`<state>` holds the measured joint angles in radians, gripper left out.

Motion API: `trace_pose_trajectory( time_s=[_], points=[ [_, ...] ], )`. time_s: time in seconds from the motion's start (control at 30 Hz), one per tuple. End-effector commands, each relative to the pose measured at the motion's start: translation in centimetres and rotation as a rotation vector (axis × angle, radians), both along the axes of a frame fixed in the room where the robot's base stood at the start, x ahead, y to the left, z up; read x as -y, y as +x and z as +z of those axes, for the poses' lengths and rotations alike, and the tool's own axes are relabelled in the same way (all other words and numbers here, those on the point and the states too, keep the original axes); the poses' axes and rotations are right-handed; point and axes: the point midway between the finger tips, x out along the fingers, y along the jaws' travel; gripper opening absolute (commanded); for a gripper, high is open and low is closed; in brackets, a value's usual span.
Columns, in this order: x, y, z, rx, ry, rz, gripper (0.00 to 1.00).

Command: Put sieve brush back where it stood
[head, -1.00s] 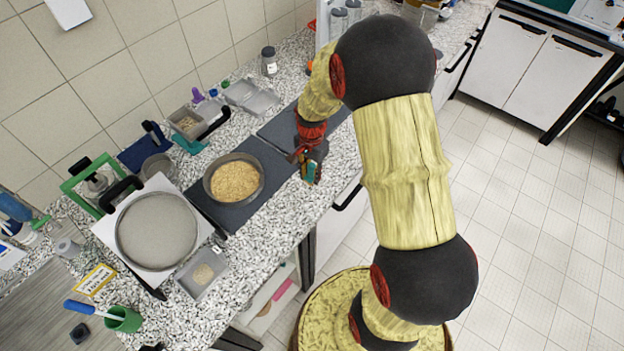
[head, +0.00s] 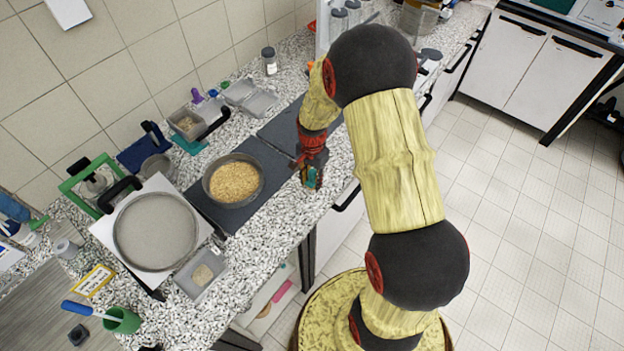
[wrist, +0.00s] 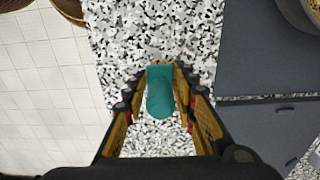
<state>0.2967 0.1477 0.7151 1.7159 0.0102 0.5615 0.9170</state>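My gripper (wrist: 160,78) is shut on a teal, rounded piece (wrist: 160,98), which I take to be the sieve brush. Its lower end and any bristles are hidden. In the head view my gripper (head: 309,180) is over the speckled counter near its front edge, right of the pan of grain. A bit of teal shows between the fingers there. I cannot tell whether the piece touches the counter.
A pan of grain (head: 234,183) stands on a dark mat (head: 207,207). A round sieve (head: 156,232) and a small tray (head: 186,281) are to the left. A green cup (head: 123,321) holds a blue-handled tool (head: 80,308). Speckled counter (head: 262,226) is clear before the mat.

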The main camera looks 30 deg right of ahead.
Motion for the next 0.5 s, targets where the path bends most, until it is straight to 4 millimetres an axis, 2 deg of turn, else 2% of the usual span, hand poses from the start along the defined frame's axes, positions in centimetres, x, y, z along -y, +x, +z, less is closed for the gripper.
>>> trace_pose_trajectory(
  time_s=[0.2,0.5],
  points=[
    [0.01,0.01,0.04,0.000,0.000,0.000,0.41],
    [0.01,0.01,0.20,0.000,0.000,0.000,0.41]
  ],
)
